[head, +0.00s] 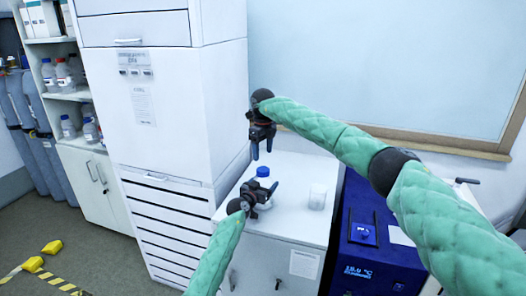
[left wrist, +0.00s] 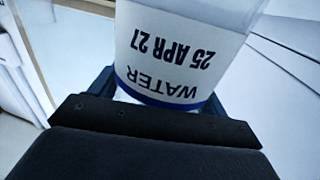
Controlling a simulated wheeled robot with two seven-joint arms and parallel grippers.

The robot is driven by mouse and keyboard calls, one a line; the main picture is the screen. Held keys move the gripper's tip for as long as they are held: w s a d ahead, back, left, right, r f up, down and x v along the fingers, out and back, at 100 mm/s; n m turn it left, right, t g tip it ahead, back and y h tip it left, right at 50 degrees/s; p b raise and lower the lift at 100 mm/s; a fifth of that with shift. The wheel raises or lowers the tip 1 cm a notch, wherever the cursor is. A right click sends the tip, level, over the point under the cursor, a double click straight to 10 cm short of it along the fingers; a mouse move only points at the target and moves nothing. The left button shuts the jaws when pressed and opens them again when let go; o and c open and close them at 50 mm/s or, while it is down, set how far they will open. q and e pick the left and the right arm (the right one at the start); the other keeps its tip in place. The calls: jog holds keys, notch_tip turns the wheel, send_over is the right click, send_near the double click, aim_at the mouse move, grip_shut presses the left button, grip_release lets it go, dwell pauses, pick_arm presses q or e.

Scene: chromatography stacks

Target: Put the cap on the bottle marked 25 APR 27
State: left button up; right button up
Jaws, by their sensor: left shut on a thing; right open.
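My left gripper (head: 262,192) is shut on the bottle (left wrist: 185,45), whose label reads WATER 25 APR 27 and appears upside down in the left wrist view. In the head view the bottle is mostly hidden behind the gripper, over the white cabinet top. A blue cap (head: 263,171) shows just above the left gripper, at the bottle's top; I cannot tell whether it is seated. My right gripper (head: 262,152) is open and empty, pointing down above the cap and apart from it.
A clear, whitish container (head: 317,197) stands on the white cabinet top (head: 292,222), right of the bottle. A dark blue unit with a temperature display (head: 358,271) stands to the right. A tall white cabinet (head: 165,110) rises at the left. Shelves with bottles (head: 65,75) are farther left.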

aim_at(263, 169)
jog(key=shift+m, duration=0.3)
jog(key=shift+f, duration=0.15)
jog(key=shift+f, duration=3.9)
jog(key=c, duration=1)
jog(key=o, duration=1.2)
